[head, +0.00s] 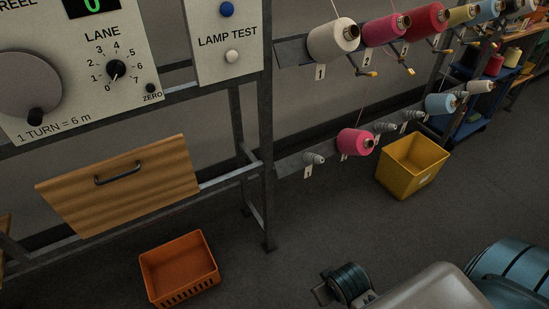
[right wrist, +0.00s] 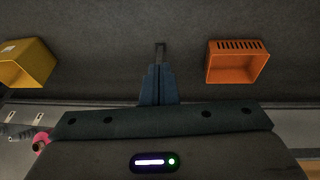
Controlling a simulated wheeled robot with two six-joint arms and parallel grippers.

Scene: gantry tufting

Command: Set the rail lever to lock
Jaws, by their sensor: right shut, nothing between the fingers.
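I cannot make out a lever marked as the rail lever or a lock mark in either view. Small yellow-tipped levers (head: 368,73) stick out under the upper row of thread cones in the head view; whether one is the rail lever I cannot tell. My right gripper (right wrist: 160,60) is shut and empty in the right wrist view, over bare floor. Part of my right arm shows at the bottom right of the head view, well away from the cone rack. My left gripper is in neither view.
A control panel (head: 75,100) with a lane dial (head: 115,70) stands at upper left, above a wooden drawer (head: 125,185). An orange crate (head: 180,268) and a yellow bin (head: 411,165) are on the floor. A pink cone (head: 354,142) sits on the lower row. Floor between is clear.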

